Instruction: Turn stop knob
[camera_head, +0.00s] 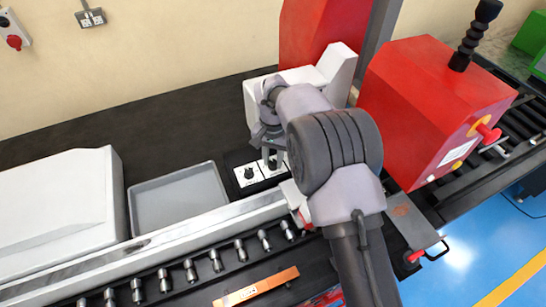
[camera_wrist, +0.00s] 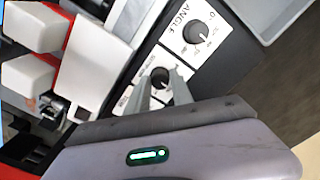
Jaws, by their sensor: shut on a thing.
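The stop knob (camera_wrist: 160,76) is a small black dial on a white plate, seen in the wrist view between my fingertips. My gripper (camera_wrist: 162,88) reaches down over it with its two grey fingers shut on the knob. The plate's lettering is partly covered by the fingers. In the head view my gripper (camera_head: 272,160) is over the control panel, and the arm hides the stop knob there. A second black knob (camera_wrist: 197,32) on a white plate marked ANGLE stands beside it, untouched; it also shows in the head view (camera_head: 249,173).
A grey tray (camera_head: 180,200) lies left of the panel. A red machine housing (camera_head: 430,105) with a black lever stands to the right. White and red blocks (camera_wrist: 98,62) are close to my gripper in the wrist view. A row of rollers (camera_head: 190,270) runs along the front.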

